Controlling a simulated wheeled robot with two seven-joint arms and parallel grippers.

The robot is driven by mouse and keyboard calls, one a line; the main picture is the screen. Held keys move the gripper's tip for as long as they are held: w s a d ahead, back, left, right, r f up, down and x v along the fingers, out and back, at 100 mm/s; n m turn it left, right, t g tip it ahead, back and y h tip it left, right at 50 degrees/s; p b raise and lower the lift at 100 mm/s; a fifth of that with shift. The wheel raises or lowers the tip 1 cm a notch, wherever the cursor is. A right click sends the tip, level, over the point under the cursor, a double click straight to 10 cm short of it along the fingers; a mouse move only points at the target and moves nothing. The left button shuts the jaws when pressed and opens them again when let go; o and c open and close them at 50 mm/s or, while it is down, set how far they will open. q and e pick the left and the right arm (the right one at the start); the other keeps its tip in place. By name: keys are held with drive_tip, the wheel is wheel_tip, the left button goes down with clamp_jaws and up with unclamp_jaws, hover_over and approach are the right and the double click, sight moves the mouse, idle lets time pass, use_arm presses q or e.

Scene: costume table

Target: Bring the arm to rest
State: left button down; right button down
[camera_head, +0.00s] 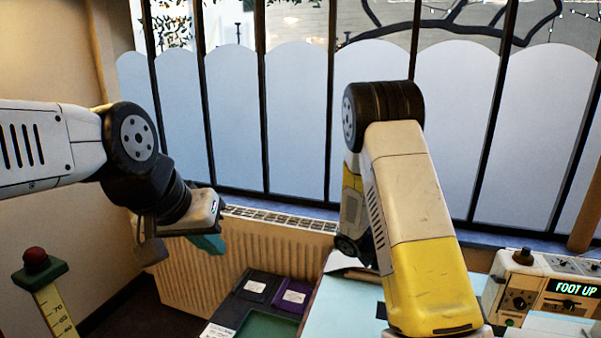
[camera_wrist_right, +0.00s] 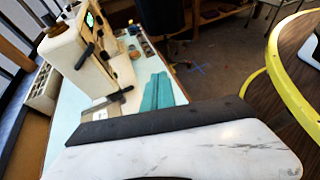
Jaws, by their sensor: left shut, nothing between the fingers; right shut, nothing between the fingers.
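My left gripper (camera_head: 210,244) hangs in the air at the left of the head view, in front of the radiator. Its teal fingers are shut with nothing seen between them. My right arm bends in the middle of the head view and hides its own gripper there. In the right wrist view my right gripper (camera_wrist_right: 158,82) shows teal fingers side by side, shut and empty, over the pale blue table top (camera_wrist_right: 72,105). The wrist picture does not tell how high they are above it.
A machine with a lit display (camera_head: 572,287) stands on the table at right. Dark trays (camera_head: 258,287) lie left of the table. A radiator (camera_head: 275,245) runs below the window. A red-topped post (camera_head: 38,262) stands at far left. The wrist view shows a yellow-rimmed round surface (camera_wrist_right: 268,95) at right.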

drive_tip(key=s+a+r+m+t+y, duration=0.2)
drive_tip(key=a+r+m+t+y, duration=0.3)
drive_tip(key=a+r, duration=0.3)
drive_tip(key=s+a+r+m+t+y, duration=0.3)
drive_tip(key=a+r+m+t+y, duration=0.2)
drive_tip(key=r, duration=0.8)
drive_tip(key=a+t+y, duration=0.3)
drive_tip(key=a, duration=0.1)
drive_tip(key=shift+s+a+m+t, duration=0.2)
drive_tip(key=shift+s+m+t, duration=0.1)
drive_tip(key=shift+s+m, duration=0.1)
